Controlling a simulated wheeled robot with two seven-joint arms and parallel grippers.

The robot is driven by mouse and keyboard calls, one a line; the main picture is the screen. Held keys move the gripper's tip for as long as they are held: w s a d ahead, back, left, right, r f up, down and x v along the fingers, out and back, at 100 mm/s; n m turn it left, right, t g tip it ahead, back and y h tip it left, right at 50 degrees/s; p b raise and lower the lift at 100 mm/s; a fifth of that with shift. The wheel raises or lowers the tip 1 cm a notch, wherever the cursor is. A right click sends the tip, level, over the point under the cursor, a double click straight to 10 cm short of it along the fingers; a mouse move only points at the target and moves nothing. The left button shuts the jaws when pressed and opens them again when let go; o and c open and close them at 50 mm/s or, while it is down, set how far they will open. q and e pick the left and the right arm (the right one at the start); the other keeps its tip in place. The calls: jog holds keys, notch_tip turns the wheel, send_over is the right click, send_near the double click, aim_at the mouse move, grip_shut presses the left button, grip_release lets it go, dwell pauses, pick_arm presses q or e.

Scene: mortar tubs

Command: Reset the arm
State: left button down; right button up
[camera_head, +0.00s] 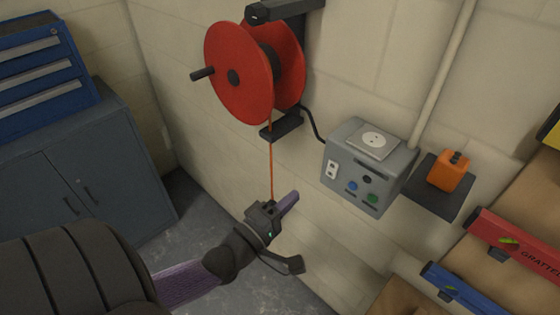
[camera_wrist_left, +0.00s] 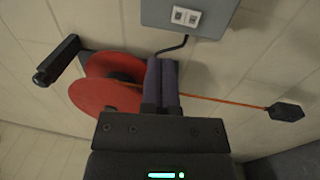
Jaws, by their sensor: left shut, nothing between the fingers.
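My left gripper (camera_head: 288,202) is in front of the wall below the red reel. Its two purple fingers are closed together with nothing between them, and in the left wrist view (camera_wrist_left: 162,82) they point up the picture. My left arm comes in from the lower left of the head view. My right gripper is in neither view. An orange cord (camera_head: 271,155) hangs from the red reel (camera_head: 238,75) and passes out of sight at the gripper. In the left wrist view the cord runs past the fingers to a black end piece (camera_wrist_left: 286,111).
A grey socket box (camera_head: 350,190) is on the wall to the right, beside an orange item (camera_head: 450,170) on a dark shelf (camera_head: 428,194). A grey cabinet (camera_head: 95,165) with a blue drawer unit (camera_head: 40,75) stands left.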

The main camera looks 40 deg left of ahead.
pick_arm(q)
jog(key=shift+s+r, duration=0.1)
jog(key=shift+s, duration=0.85)
